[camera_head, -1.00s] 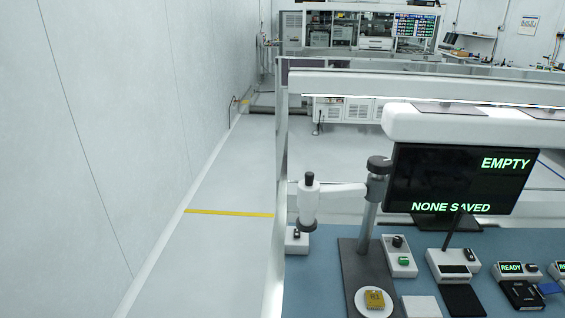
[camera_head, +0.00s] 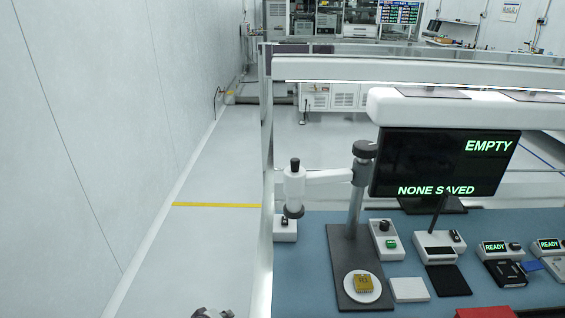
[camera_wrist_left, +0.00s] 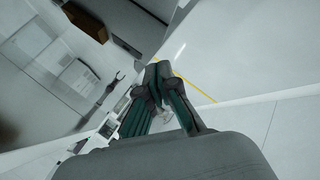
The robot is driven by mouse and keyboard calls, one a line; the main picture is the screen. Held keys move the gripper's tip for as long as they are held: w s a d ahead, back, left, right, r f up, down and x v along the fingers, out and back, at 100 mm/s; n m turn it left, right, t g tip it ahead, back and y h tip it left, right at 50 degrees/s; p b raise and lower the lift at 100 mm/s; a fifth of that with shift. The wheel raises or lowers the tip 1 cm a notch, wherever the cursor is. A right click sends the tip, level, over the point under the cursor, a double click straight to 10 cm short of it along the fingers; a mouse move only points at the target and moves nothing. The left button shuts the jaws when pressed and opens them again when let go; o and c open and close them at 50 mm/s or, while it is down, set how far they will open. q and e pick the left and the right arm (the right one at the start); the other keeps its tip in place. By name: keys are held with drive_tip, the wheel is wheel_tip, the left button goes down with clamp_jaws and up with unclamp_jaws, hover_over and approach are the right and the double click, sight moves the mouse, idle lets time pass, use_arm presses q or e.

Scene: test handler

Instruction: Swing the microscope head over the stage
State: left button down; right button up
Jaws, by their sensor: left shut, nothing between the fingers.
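The microscope stands at the left end of the blue bench, with a dark base plate (camera_head: 345,262) and a grey post (camera_head: 356,195). Only a bit of my left gripper (camera_head: 212,313) shows at the bottom edge, left of the bench and lower than the head. In the left wrist view its fingers (camera_wrist_left: 158,78) are closed and empty. My right gripper is not seen.
A monitor (camera_head: 440,165) reading EMPTY and NONE SAVED stands right of the post. A small box with a green button (camera_head: 386,243), a white pad (camera_head: 409,289) and a red object (camera_head: 486,312) are on the right. Open floor (camera_head: 195,250) lies left of the bench.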

use_arm(q)
drive_tip(key=w+d+r+n+t+h, duration=0.15)
drive_tip(key=w+r, duration=0.35)
drive_tip(key=r, duration=0.5)
drive_tip(key=w+d+r+n+t+h, duration=0.15)
drive_tip(key=w+r, duration=0.25)
drive_tip(key=r, duration=0.6)
drive_tip(key=d+r+h, duration=0.2)
drive_tip(key=r+h, duration=0.1)
drive_tip(key=r, duration=1)
drive_tip(key=d+r+m+t+h, duration=0.1)
drive_tip(key=d+r+h, duration=0.1)
drive_tip(key=r, duration=1.1)
drive_tip(key=shift+s+d+h+b, duration=0.2)
drive_tip(key=shift+s+h+b, duration=0.1)
drive_tip(key=shift+h, duration=0.1)
drive_tip(key=w+d+p, duration=0.3)
drive_tip(key=d+p, duration=0.2)
drive_tip(key=d, duration=0.4)
drive_tip(key=shift+w, duration=0.25)
